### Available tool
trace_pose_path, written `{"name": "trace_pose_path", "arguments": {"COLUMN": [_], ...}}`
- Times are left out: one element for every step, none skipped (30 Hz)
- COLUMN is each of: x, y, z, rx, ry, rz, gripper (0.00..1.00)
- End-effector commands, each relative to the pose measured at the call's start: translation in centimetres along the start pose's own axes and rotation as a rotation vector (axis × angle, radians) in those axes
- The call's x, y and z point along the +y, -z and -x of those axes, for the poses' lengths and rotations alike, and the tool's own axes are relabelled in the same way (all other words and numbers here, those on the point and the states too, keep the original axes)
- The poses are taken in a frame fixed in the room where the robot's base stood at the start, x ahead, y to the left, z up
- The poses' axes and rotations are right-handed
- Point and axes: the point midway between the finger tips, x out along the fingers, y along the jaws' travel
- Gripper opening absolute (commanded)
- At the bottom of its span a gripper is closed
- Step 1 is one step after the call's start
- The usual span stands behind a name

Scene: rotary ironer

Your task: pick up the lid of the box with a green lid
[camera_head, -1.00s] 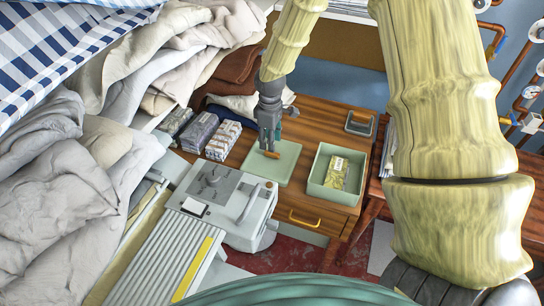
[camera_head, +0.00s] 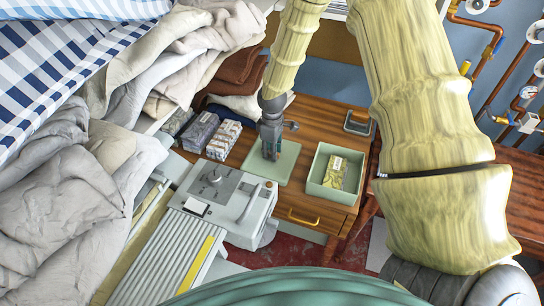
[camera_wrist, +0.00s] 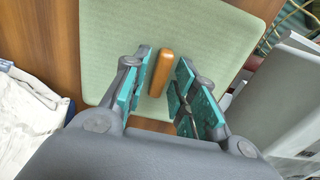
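The pale green lid (camera_head: 288,160) lies flat on the wooden cabinet top, beside the open green box (camera_head: 319,186). In the wrist view the lid (camera_wrist: 215,25) fills the upper middle, and its orange-brown bar handle (camera_wrist: 161,74) stands between my fingers. My gripper (camera_head: 270,154) points down over the lid. In the wrist view my gripper (camera_wrist: 163,88) is open, with teal pads on both sides of the handle and visible gaps to it. In the head view the handle is hidden behind my gripper. I cannot tell whether the fingertips touch the lid.
A yellow-green packet (camera_head: 335,172) lies inside the box. Several bundled stacks (camera_head: 224,139) sit left of the lid. A grey ironer machine (camera_head: 232,200) stands close in front of it. A grey handled object (camera_head: 358,122) lies at the cabinet's back right.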

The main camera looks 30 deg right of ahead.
Motion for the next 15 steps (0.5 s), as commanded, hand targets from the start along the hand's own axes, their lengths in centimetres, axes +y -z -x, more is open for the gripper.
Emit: {"name": "trace_pose_path", "arguments": {"x": [0.0, 0.0, 0.0, 0.0, 0.0, 0.0, 0.0, 0.0, 0.01, 0.01, 0.01, 0.01, 0.01, 0.01, 0.02], "y": [0.0, -0.01, -0.01, -0.01, -0.01, -0.01, 0.0, 0.0, -0.01, 0.0, 0.0, 0.0, 0.0, 0.01, 0.01], "z": [0.01, 0.0, 0.01, 0.01, 0.01, 0.01, 0.02, 0.02, 0.02, 0.02, 0.02, 0.04, 0.06, 0.11, 0.22], "rx": [0.0, 0.0, 0.0, 0.0, 0.0, 0.0, 0.0, 0.0, 0.0, 0.0, 0.0, 0.0, 0.0, 0.0, 0.0], "ry": [0.0, 0.0, 0.0, 0.0, 0.0, 0.0, 0.0, 0.0, 0.0, 0.0, 0.0, 0.0, 0.0, 0.0, 0.0], "rz": [0.0, 0.0, 0.0, 0.0, 0.0, 0.0, 0.0, 0.0, 0.0, 0.0, 0.0, 0.0, 0.0, 0.0, 0.0], "gripper": [0.12, 0.07, 0.0, 0.0, 0.0, 0.0, 0.0, 0.0, 0.0, 0.0, 0.0, 0.0, 0.0, 0.0, 0.0]}}
